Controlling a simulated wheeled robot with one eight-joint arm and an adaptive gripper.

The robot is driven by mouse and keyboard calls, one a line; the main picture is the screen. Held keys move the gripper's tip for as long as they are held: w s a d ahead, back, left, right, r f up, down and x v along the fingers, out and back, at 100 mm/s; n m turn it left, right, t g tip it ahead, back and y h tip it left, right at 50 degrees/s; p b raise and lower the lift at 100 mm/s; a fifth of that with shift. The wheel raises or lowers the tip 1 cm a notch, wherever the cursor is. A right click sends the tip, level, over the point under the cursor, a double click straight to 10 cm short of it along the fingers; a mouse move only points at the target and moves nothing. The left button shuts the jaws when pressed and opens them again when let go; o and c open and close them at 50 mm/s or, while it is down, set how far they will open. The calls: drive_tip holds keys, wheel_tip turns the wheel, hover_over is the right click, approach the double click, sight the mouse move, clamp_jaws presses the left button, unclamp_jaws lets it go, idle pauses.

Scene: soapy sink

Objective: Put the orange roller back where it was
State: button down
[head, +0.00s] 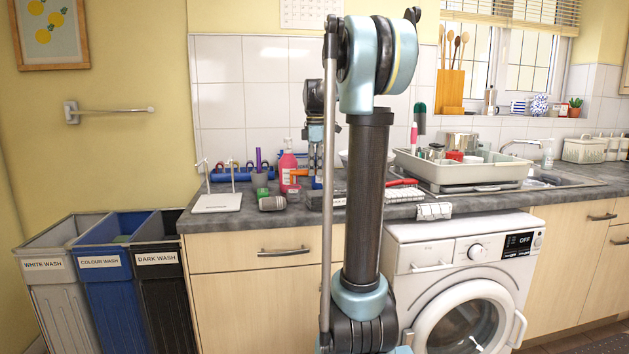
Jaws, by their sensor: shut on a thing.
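The orange roller (298,173) shows as a small orange piece at the lower left of my gripper (315,176), in front of the pink bottle. My gripper points down over the worktop, behind my arm's column, and is shut on the roller. Most of the roller is hidden or too small to make out. I cannot tell whether it touches the worktop.
A pink bottle (288,168) stands close behind the roller. A blue rack (222,175), a grey cup (259,180) and a fallen dark cylinder (271,203) are to the left. A dish rack (470,174) is right. My arm hides the middle.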

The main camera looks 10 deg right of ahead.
drive_tip(key=shift+f, duration=1.9)
drive_tip(key=shift+f, duration=0.1)
drive_tip(key=c, duration=1.5)
unclamp_jaws()
drive_tip(key=shift+f, duration=0.1)
wheel_tip(320, 180, up, 18)
drive_tip(key=f, duration=0.1)
drive_tip(key=s+f+m, duration=0.5)
drive_tip(key=s+f, duration=0.6)
drive_tip(key=f, duration=0.2)
drive_tip(key=s+f+m+t, duration=0.1)
drive_tip(key=s+f+m, duration=0.5)
drive_tip(key=s+f, duration=0.6)
drive_tip(key=s+a+f+m+t, duration=0.1)
drive_tip(key=s+f+m, duration=0.4)
drive_tip(key=s+f, duration=0.7)
drive_tip(key=shift+f, duration=0.85)
